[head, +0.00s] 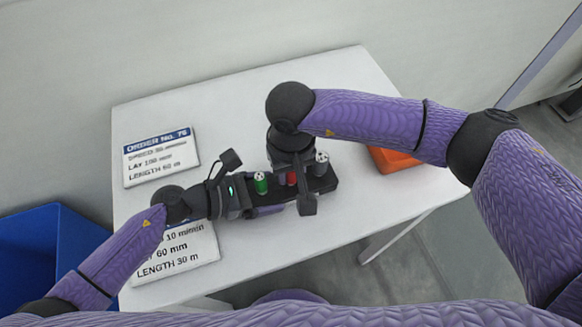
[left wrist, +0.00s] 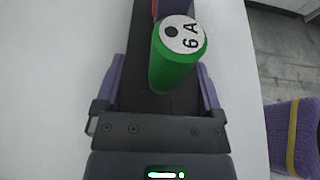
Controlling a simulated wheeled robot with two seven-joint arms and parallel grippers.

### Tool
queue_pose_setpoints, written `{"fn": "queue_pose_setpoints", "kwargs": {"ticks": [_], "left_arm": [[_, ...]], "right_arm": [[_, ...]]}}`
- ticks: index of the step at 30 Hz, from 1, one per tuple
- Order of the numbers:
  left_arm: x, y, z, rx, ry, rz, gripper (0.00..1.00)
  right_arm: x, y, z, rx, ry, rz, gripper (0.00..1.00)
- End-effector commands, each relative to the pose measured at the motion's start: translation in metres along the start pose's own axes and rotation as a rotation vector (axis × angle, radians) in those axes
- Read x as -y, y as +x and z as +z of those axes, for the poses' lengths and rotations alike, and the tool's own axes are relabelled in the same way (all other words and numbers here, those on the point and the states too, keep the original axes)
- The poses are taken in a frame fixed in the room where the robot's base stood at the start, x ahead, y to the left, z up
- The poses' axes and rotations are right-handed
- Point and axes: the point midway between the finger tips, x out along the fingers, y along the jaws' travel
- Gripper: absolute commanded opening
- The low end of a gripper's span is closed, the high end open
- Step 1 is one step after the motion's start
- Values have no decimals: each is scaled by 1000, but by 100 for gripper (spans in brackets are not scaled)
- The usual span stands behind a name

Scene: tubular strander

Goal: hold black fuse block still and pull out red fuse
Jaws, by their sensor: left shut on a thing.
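The black fuse block (head: 325,184) lies on the white table and carries a row of upright fuses. The green fuse (head: 261,183) is near its left end, the red fuse (head: 292,178) is in the middle, and a grey fuse (head: 321,164) is near the right end. My left gripper (left wrist: 157,95) is shut on the block, one finger on each side, at the green fuse marked "6 A" (left wrist: 178,55). My right gripper (head: 296,185) is directly over the red fuse and hides most of it. Whether its fingers touch the fuse is not clear.
An orange bin (head: 392,160) stands right of the block, partly behind my right arm. Two order signs lie at left, one at the back (head: 160,157) and one in front (head: 180,255). A blue bin (head: 52,250) is beyond the table's left edge. The table's back is clear.

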Motion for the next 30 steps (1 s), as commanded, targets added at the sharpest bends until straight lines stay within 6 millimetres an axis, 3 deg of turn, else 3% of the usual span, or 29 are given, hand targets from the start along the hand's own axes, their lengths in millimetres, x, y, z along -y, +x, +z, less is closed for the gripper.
{"fn": "queue_pose_setpoints", "kwargs": {"ticks": [11,30], "left_arm": [[0,0,0,0,0,0,13],[0,0,0,-1,0,0,13]], "right_arm": [[0,-1,0,-1,0,0,0],[0,-28,0,-1,1,-1,0]]}}
